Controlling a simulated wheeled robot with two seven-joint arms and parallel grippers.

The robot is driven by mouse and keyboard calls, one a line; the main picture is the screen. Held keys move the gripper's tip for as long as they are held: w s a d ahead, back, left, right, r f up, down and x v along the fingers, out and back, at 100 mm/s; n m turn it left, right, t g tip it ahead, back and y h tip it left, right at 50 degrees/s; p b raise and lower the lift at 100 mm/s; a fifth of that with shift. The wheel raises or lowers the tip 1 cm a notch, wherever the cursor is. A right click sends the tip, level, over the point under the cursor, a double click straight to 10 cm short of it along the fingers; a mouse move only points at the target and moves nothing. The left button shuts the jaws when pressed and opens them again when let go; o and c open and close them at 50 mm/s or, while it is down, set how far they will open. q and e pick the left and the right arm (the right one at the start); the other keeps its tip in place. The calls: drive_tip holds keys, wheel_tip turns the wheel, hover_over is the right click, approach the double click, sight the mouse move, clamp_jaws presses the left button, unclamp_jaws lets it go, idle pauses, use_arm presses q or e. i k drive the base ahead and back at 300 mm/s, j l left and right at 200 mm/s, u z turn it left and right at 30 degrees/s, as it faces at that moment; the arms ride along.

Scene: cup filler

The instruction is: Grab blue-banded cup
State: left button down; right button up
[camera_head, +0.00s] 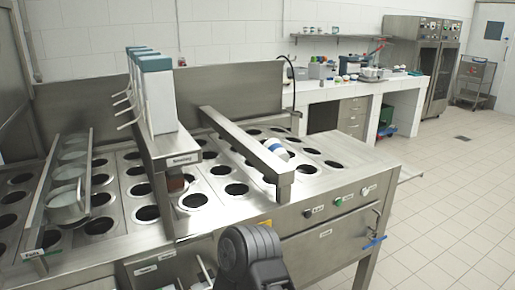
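A white cup with a blue band (276,146) lies tilted on the steel counter, just behind the near part of a raised steel rail (238,140). The rail hides part of the cup, so I cannot tell whether it sits in one of the round holes. A dark, rounded part of my own arm shows at the bottom middle, in front of the counter. Neither gripper's fingers are in view.
The steel counter (310,184) has rows of round holes. A dispenser with teal-topped units (158,95) stands left of the rail. Metal pots (68,203) stand in a rack at the left. Open tiled floor (440,215) lies at the right.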

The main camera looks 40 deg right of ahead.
sight(273, 144)
drive_tip(key=k+l, duration=0.1)
drive_tip(key=l, duration=0.3)
drive_tip(key=k+l+u, duration=0.1)
drive_tip(key=l, duration=0.35)
drive_tip(key=k+l, duration=0.1)
drive_tip(key=l, duration=0.3)
drive_tip(key=k+l+u, duration=0.1)
drive_tip(key=l, duration=0.3)
drive_tip(key=k+l, duration=0.1)
drive_tip(key=l, duration=0.3)
drive_tip(key=k+l+u, duration=0.15)
drive_tip(key=l, duration=0.25)
drive_tip(key=k+l, duration=0.1)
drive_tip(key=l, duration=0.3)
drive_tip(key=k+l+u, duration=0.1)
drive_tip(key=l, duration=0.25)
drive_tip(key=k, duration=0.05)
